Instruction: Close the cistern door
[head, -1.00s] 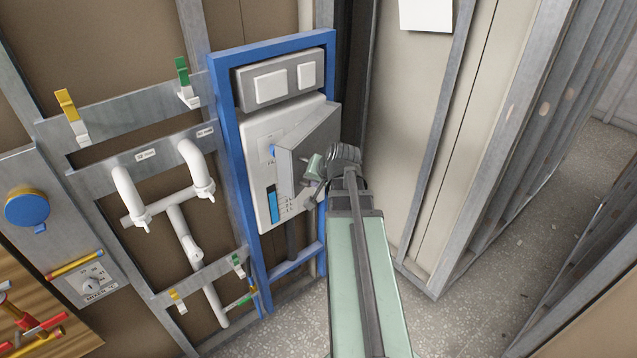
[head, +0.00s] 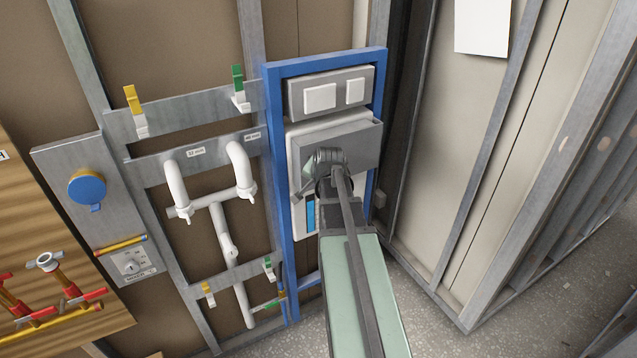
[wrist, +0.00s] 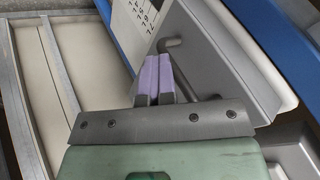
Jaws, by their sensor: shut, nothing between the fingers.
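The cistern door (head: 350,143) is a grey panel on the white cistern (head: 299,150) inside a blue frame (head: 277,190). In the wrist view, the door (wrist: 205,65) stands at an angle to the white, number-marked cistern face (wrist: 125,22), so it looks partly open. A small grey handle (wrist: 172,43) sticks out from it. My gripper (head: 307,187) is in front of the door's lower left part and hides some of it. Its purple fingers (wrist: 154,72) are shut together and empty, close to the handle. I cannot tell whether they touch the door.
A grey flush plate (head: 330,94) with two white buttons sits above the door. White pipes (head: 215,205) on metal rails stand to the left. A beige wall panel (head: 440,150) with metal studs stands close on the right. Speckled floor shows below.

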